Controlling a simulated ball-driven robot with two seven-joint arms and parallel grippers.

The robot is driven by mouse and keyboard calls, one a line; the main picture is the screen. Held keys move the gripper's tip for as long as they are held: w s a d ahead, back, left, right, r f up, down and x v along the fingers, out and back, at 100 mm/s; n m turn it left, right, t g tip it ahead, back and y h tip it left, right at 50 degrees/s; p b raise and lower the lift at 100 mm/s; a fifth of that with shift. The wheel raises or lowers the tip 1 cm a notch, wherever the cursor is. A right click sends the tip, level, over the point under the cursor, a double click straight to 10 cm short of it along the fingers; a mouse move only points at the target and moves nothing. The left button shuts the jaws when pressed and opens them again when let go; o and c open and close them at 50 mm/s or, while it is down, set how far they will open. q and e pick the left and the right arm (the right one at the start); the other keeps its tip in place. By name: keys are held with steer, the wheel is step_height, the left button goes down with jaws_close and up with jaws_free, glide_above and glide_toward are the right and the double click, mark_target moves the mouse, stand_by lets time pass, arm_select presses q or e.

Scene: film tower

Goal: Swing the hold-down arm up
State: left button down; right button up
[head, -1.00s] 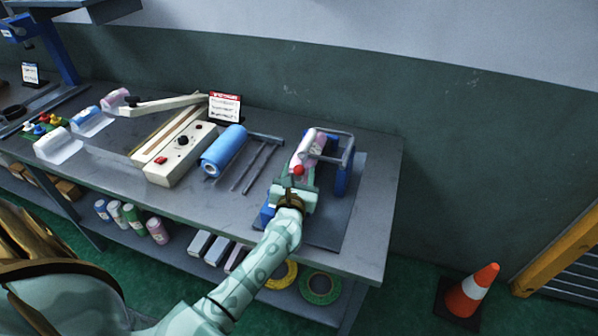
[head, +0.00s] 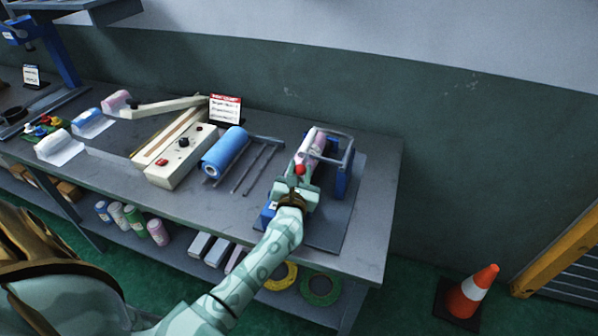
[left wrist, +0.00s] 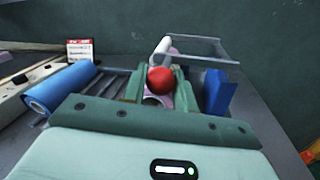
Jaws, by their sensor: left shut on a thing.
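The film stand has blue side brackets (head: 342,182) and a grey bar frame (head: 338,137) over a pink and white roll (head: 312,148). A red ball knob (head: 299,170) is at its near end; I take it for the end of the hold-down arm, whose shaft is mostly hidden. My left gripper (head: 301,176) is shut on this knob. In the left wrist view the red knob (left wrist: 160,79) sits between the two green fingers, with the grey frame (left wrist: 195,48) and a blue bracket (left wrist: 218,92) beyond. My right gripper is not in view.
A blue roll (head: 225,150) and thin grey rods (head: 258,168) lie left of the stand. A cream sealer (head: 180,158) and a small sign (head: 225,108) stand further left. The bench's right end (head: 380,200) is clear. A traffic cone (head: 472,292) is on the floor.

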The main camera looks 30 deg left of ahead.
arm_select(q)
steer(key=r+m, duration=0.1)
steer(key=r+m+p, duration=0.1)
steer(key=shift+w+d+r+m+t+p, duration=0.1)
steer(key=shift+d+r+m+t+p, duration=0.05)
steer(key=shift+d+m+t+p, duration=0.15)
steer(key=w+d+r+m+t+h+p, duration=0.1)
steer(key=d+r+m+p, duration=0.1)
steer(key=d+m, duration=0.3)
steer(key=w+d+r+m+t+h+p, duration=0.1)
steer(key=d+m, duration=0.5)
steer(key=m, duration=0.7)
steer(key=shift+w+d+r+m+t+h+p, duration=0.3)
steer(key=shift+r+h+p, duration=0.4)
steer(key=shift+r+p, duration=0.75)
steer(key=shift+a+f, duration=0.1)
steer(key=shift+f, duration=0.1)
steer(key=c, duration=1.1)
jaws_free()
